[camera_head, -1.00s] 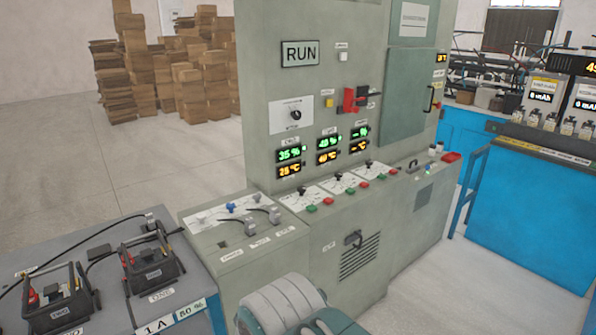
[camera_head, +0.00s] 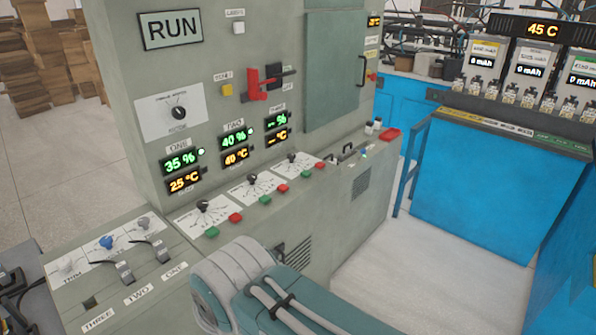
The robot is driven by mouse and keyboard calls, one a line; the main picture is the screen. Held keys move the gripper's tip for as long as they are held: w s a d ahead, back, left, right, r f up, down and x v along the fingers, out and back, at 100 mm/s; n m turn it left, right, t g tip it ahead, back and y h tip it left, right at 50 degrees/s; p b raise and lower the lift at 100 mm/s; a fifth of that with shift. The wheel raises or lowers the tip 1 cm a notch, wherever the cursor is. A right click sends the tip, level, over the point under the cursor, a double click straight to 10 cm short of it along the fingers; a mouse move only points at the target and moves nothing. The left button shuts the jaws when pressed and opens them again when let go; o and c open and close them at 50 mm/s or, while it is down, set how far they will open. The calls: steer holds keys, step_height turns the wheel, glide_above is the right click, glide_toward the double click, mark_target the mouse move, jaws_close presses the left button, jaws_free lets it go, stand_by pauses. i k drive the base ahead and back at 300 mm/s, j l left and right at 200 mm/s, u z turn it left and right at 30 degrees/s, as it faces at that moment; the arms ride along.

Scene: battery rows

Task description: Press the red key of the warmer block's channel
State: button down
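The grey-green control cabinet has three channel displays. The left display, labelled ONE (camera_head: 182,172), reads 35 % and 25 °C. The middle display (camera_head: 235,148), whose label looks like TWO, reads 40 % and 40 °C, the warmer of the two readings. On the ledge below, each channel has a black knob, a green key and a red key. The red keys are the left one (camera_head: 235,217), the middle one (camera_head: 281,188) and the right one (camera_head: 320,165). My arm shows at the bottom centre; my gripper is not in view.
A lower panel with levers (camera_head: 120,268) is at left. A blue bench (camera_head: 490,200) with battery units stands right; open floor lies between.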

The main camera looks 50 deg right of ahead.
mark_target(282, 188)
steer(key=i+l, duration=0.1)
steer(key=l, duration=0.25)
steer(key=i+l, duration=0.1)
steer(key=l, duration=0.3)
steer(key=i+l, duration=0.1)
steer(key=l, duration=0.25)
steer(key=i+l, duration=0.1)
steer(key=l, duration=0.65)
steer(key=i+z, duration=0.05)
